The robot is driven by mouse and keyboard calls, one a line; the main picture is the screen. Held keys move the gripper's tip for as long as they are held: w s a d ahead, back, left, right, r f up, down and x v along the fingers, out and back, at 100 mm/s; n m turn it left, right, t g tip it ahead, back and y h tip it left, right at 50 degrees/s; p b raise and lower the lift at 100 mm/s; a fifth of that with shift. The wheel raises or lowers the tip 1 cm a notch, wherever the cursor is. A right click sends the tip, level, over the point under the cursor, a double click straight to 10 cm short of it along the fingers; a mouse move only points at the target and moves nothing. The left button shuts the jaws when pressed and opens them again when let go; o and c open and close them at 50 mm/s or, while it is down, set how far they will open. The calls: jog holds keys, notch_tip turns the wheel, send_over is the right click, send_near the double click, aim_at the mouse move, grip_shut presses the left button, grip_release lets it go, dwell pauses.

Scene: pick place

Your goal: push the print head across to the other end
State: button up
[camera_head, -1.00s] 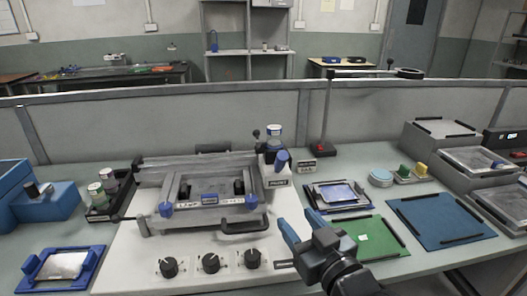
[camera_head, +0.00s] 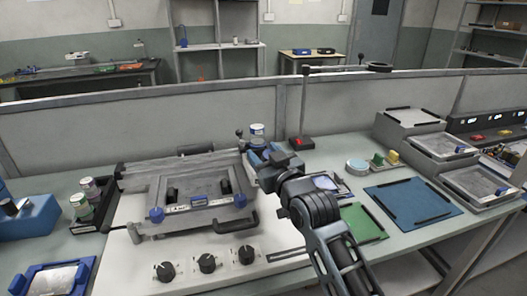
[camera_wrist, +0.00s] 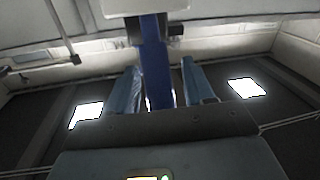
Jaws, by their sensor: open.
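The print head (camera_head: 257,133) is at the right end of the grey rail (camera_head: 165,168) on the white printing machine, with a white-and-blue jar on top. My gripper (camera_head: 262,156) is at the print head, its arm reaching in from the lower right. In the wrist view, the open blue fingers (camera_wrist: 161,72) stand on either side of a blue upright handle (camera_wrist: 153,62), with gaps visible. Whether either finger touches it is unclear. The arm and gripper hide the lower part of the print head in the head view.
A framed screen with a black handle (camera_head: 236,224) and several black knobs (camera_head: 207,264) lie in front of the rail. Green (camera_head: 362,222) and blue (camera_head: 413,198) mats lie to the right.

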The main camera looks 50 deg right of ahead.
jog(key=shift+w+d, duration=0.15)
jog(key=shift+w, duration=0.15)
jog(key=shift+c, duration=0.5)
grip_shut()
